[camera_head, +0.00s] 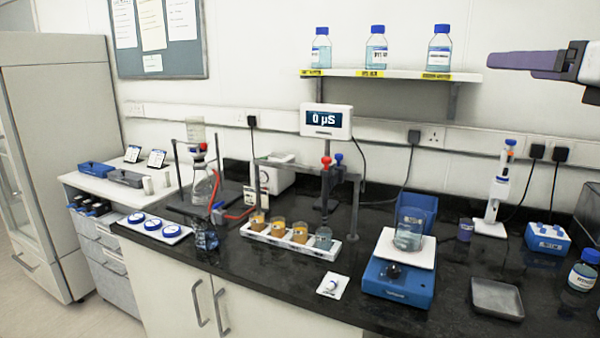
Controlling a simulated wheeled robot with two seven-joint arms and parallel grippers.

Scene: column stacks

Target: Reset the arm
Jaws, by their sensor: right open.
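My right gripper (502,61) comes in from the right edge at the top right, with its dark purple-grey fingers pointing left. It is open and empty, seen from the side, so the gap between the fingers is hard to see. In the picture it lies to the right of the wall shelf (400,73) and above the bench, apart from everything on it. My left gripper is not in view.
The dark bench (430,300) holds a blue balance (397,285) with a beaker (408,236), a white rack (318,250) of small vessels, a meter display (326,121), a pipette stand (490,228) and a grey tray (497,298). Several blue-capped bottles stand on the shelf.

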